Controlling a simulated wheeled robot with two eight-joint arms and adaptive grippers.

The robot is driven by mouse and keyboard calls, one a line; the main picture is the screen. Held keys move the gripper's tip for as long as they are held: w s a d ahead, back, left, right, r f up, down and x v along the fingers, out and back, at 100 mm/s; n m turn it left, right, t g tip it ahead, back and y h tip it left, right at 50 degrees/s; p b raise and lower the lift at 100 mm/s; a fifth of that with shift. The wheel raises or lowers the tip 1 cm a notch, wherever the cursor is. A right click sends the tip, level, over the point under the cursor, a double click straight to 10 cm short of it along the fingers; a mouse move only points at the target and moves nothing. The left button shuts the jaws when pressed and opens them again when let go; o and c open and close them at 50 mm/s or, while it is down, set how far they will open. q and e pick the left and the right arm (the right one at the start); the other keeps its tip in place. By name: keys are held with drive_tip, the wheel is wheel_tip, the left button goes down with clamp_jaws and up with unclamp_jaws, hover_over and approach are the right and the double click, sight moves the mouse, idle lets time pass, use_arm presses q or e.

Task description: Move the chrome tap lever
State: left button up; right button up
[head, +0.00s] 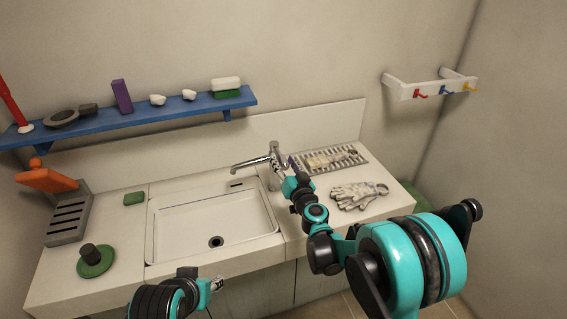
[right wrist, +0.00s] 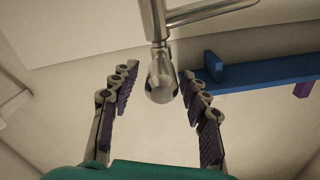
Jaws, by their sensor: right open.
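The chrome tap (head: 272,158) stands at the back of the white sink (head: 215,225), its spout pointing left over the basin. My right gripper (head: 289,165) is beside the tap at its right. In the right wrist view the rounded chrome lever (right wrist: 161,82) is between the two spread fingers of my right gripper (right wrist: 159,74), with a visible gap on both sides. The gripper is open. My left gripper (head: 214,284) is low, in front of the sink's front edge, away from the tap. Its fingers are too small to judge.
A drying rack (head: 330,159) and pale gloves (head: 356,194) lie on the counter to the right of the tap. A blue shelf (head: 130,119) with several objects hangs above left. A green sponge (head: 134,198) lies left of the basin. The basin is empty.

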drive_tip(key=shift+w, duration=0.2)
clamp_jaws()
drive_tip(key=shift+s+a+m+h, duration=0.25)
drive_tip(key=shift+a+m+h, duration=0.5)
drive_tip(key=shift+h, duration=0.35)
drive_tip(key=shift+a+m+t+h, duration=0.45)
drive_tip(key=shift+m+h, duration=0.2)
drive_tip(key=shift+h, duration=0.45)
drive_tip(key=shift+r, duration=0.1)
unclamp_jaws()
drive_tip(key=shift+s, duration=0.15)
